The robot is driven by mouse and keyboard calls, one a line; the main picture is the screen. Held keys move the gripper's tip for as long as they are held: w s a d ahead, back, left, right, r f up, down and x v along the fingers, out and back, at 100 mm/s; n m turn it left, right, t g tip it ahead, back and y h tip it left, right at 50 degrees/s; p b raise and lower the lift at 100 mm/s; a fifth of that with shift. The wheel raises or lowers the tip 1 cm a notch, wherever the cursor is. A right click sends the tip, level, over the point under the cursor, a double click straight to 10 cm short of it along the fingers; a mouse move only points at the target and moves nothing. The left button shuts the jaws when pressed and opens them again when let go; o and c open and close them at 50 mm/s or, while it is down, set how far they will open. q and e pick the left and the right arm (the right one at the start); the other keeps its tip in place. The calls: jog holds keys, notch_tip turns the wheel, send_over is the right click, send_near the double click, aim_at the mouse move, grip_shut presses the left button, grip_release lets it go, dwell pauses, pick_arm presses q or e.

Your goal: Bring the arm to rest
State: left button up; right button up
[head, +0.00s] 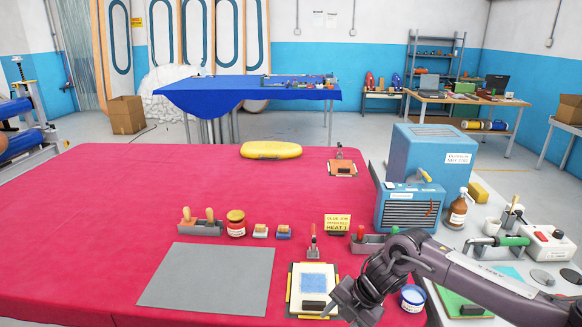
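My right arm comes in from the right, and its gripper (345,302) is low over the front right of the red-covered table (90,230). The gripper is just right of a white board with yellow edges and a blue patch (313,281). A black block (314,305) lies at that board's near edge, beside the gripper. The gripper's fingertips are partly hidden by its own body, so I cannot tell whether it is open or shut. My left gripper is not in view.
A grey mat (208,279) lies left of the board. Jars, brushes and a yellow sign (337,223) stand behind. The table's left side is clear.

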jog(key=w+a+f+m+t+y, duration=0.1)
jog(key=a+f+m+y, duration=0.2)
jog(key=f, duration=0.4)
jog(key=a+f+m+t, duration=0.2)
jog(key=a+f+m, duration=0.25)
jog(key=f, duration=0.25)
jog(key=s+d+f+m+t+h, duration=0.1)
jog(key=s+d+f+m, duration=0.25)
jog(key=f, duration=0.35)
jog(key=s+d+f+m+t, duration=0.1)
jog(key=s+d+f+m, duration=0.2)
jog(key=f, duration=0.4)
jog(key=s+d+f+m+g+h, duration=0.15)
jog(key=s+d+f+m, duration=0.25)
jog(key=s+f, duration=0.4)
jog(key=s+d+f+m+g+h, duration=0.1)
jog(key=s+d+f+m+h, duration=0.25)
jog(key=s+f, duration=0.55)
jog(key=s+d+f+m+g+h, duration=0.1)
jog(key=s+d+f+m, duration=0.1)
jog(key=s, duration=1)
jog(key=s+d+f+m+g, duration=0.1)
jog(key=s+d+m, duration=0.1)
jog(key=s, duration=1)
jog(key=shift+d+f+g+h+b, duration=0.35)
jog(key=shift+d+f+h+b, duration=0.05)
jog(key=shift+d, duration=0.4)
